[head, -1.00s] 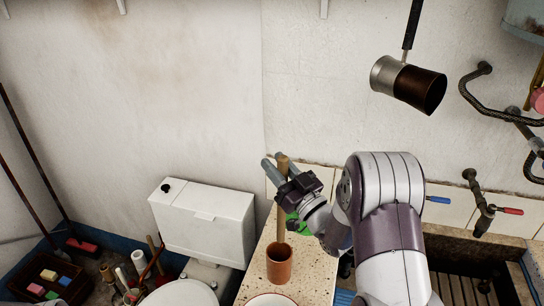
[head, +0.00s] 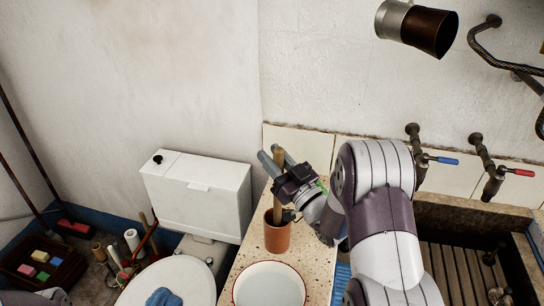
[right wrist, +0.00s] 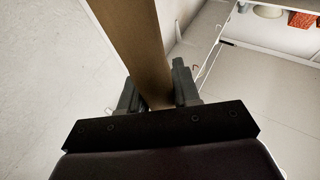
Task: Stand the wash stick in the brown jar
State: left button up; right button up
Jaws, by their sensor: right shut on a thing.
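The wash stick (head: 279,190) is a light brown wooden rod, near upright in the head view. Its lower part passes into the mouth of the brown jar (head: 277,240), so its lower end is hidden. The jar stands upright on the speckled counter. My right gripper (head: 272,158) is shut on the stick near its top, above the jar. In the right wrist view the stick (right wrist: 135,45) runs between the two dark fingers (right wrist: 158,98). My left gripper is not in view.
A white red-rimmed basin (head: 270,287) stands on the counter (head: 240,275) just in front of the jar. A toilet cistern (head: 200,195) is to the left. Taps (head: 490,175) and a stone trough (head: 470,215) are to the right.

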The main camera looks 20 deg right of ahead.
jog(key=o, duration=1.1)
jog(key=shift+f, duration=0.1)
jog(key=shift+s+d+f, duration=0.1)
jog(key=shift+s+f, duration=0.1)
jog(key=shift+s, duration=0.2)
jog(key=b+v, duration=0.2)
jog(key=v, duration=0.9)
jog(key=shift+s+d+b, duration=0.1)
jog(key=shift+s+b, duration=0.25)
jog(key=shift+b, duration=0.05)
